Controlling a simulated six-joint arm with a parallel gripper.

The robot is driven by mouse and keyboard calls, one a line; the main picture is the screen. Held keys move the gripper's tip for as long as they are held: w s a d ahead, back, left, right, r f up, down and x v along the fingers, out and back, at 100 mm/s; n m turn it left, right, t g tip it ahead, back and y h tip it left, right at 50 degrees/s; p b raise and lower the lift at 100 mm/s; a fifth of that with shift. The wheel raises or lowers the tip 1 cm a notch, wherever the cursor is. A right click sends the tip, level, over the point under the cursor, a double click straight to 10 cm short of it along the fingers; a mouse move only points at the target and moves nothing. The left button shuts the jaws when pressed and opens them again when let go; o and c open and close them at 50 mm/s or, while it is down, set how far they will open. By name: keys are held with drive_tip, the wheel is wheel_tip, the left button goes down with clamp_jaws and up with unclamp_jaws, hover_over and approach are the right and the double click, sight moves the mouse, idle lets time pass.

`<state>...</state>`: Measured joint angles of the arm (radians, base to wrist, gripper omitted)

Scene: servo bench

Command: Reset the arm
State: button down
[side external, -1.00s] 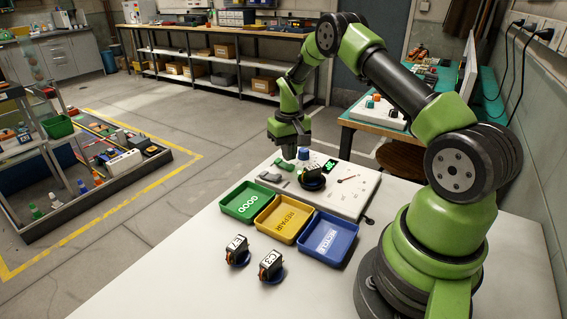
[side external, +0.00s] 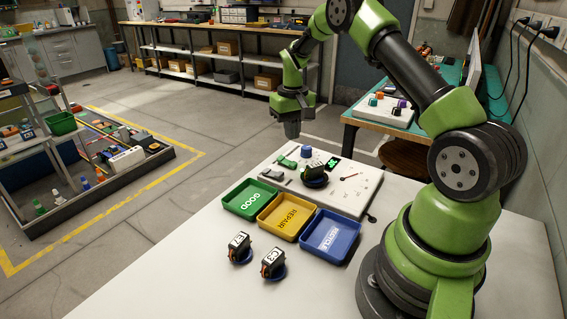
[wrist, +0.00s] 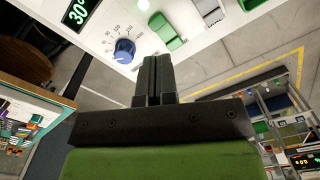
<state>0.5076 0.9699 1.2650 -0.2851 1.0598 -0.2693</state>
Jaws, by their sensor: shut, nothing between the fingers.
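My gripper (side external: 292,130) is shut and empty, pointing down, raised above the far edge of the white test board (side external: 352,196). Its closed fingers also show in the wrist view (wrist: 155,80). On the board are a blue knob (side external: 306,152), green switches (side external: 287,162), a green-lit display (side external: 333,163) and a dark servo (side external: 316,176) on a round base. The wrist view shows the blue knob (wrist: 124,52) on its dial and the display (wrist: 78,12), partly cut off.
Green GOOD (side external: 243,213), yellow REPAIR (side external: 304,234) and blue RECYCLE (side external: 318,259) trays stand in front of the board and look empty. Two servos, one (side external: 239,248) at left and one marked C3 (side external: 273,264), stand nearer on the white table. The table's front is clear.

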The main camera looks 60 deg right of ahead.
drive_tip(key=s+a+r+n+t, duration=0.1)
drive_tip(key=s+a+r+t, duration=0.15)
drive_tip(key=a+r, duration=0.55)
drive_tip(key=s+a+r+t, duration=0.1)
drive_tip(key=s+a+r, duration=0.2)
drive_tip(key=a+r, duration=0.5)
drive_tip(key=s+a+r+t+y, duration=0.1)
drive_tip(key=s+a+r+t, duration=0.1)
drive_tip(key=s, duration=0.5)
drive_tip(key=s+a+r+n+t+y, duration=0.1)
drive_tip(key=s+a, duration=0.3)
drive_tip(key=s, duration=0.4)
drive_tip(key=shift+a+r+t, duration=0.15)
drive_tip(key=shift+r+t, duration=0.2)
drive_tip(key=shift+r, duration=0.5)
drive_tip(key=shift+s, duration=0.1)
